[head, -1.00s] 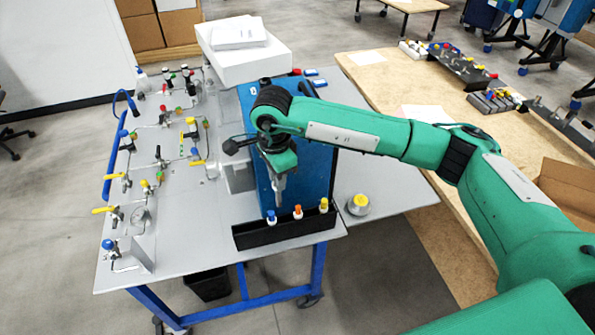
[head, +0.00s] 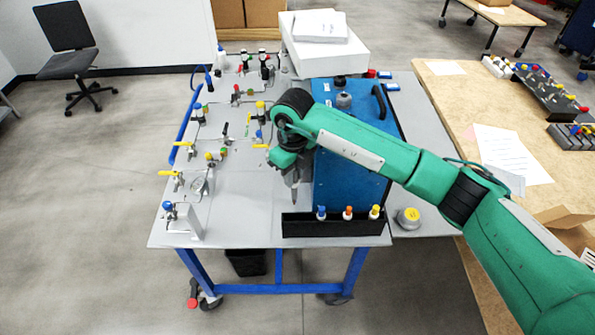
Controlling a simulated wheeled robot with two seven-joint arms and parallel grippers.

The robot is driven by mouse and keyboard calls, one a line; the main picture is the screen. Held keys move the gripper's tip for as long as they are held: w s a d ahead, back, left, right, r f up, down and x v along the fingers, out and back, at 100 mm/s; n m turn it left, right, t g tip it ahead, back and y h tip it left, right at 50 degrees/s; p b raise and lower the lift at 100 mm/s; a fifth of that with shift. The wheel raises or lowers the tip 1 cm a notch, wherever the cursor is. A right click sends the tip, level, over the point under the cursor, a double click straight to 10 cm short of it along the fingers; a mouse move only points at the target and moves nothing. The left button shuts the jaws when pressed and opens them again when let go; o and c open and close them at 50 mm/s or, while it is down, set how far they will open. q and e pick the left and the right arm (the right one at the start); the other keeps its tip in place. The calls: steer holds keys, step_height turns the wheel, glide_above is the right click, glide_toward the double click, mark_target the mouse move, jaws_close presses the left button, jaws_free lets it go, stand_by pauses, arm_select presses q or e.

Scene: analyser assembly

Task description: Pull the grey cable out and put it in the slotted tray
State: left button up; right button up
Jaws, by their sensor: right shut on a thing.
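My right gripper (head: 295,190) points down beside the left side of the blue analyser box (head: 345,185), above the grey table top. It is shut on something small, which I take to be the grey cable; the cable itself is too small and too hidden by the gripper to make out. The black slotted tray (head: 335,229) lies along the front table edge, just in front of the gripper. Several small parts with blue, orange and yellow tops stand in it, towards its middle and right. My left gripper is not in view.
Fittings with valves and yellow handles (head: 215,155) fill the left of the table. A white box (head: 322,55) stands at the back. A round yellow-topped part (head: 408,217) sits right of the tray. A wooden table (head: 470,110) is further right.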

mark_target(294, 193)
steer(key=shift+f+b, duration=0.75)
steer(key=shift+f, duration=2.05)
steer(key=shift+f+b, duration=0.1)
steer(key=shift+b, duration=0.3)
steer(key=shift+f, duration=0.15)
steer(key=shift+f+b, duration=4.15)
steer(key=shift+f, duration=0.35)
steer(key=o, duration=1)
steer(key=shift+r, duration=0.15)
steer(key=shift+r+p, duration=1.3)
steer(key=shift+r, duration=2.1)
